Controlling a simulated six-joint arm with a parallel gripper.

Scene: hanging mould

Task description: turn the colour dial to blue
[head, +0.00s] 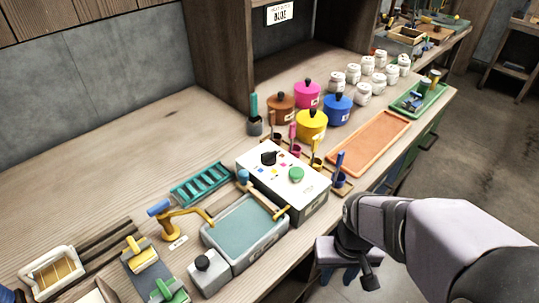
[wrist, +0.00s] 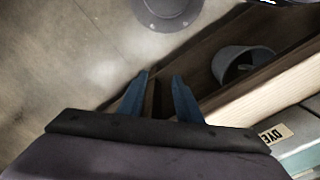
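The colour dial (head: 268,158) is a black knob on top of a white control box (head: 312,200) in the middle of the bench. Small coloured squares lie around the knob; which one it points to is too small to tell. A green button (head: 296,174) sits on the same top. My gripper (head: 337,280) hangs past the bench's front edge, to the right of and nearer than the box, touching nothing. In the wrist view its two blue fingers (wrist: 161,76) are apart with nothing between them. The dial is not in the wrist view.
A teal-filled basin (head: 245,230) with a wooden-handled tool lies beside the box. Lidded colour pots, including a blue one (head: 337,109), stand behind it. A sign (head: 281,13) reads BLUE. A grey bucket (wrist: 240,64) shows near the bench edge. Floor lies below my gripper.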

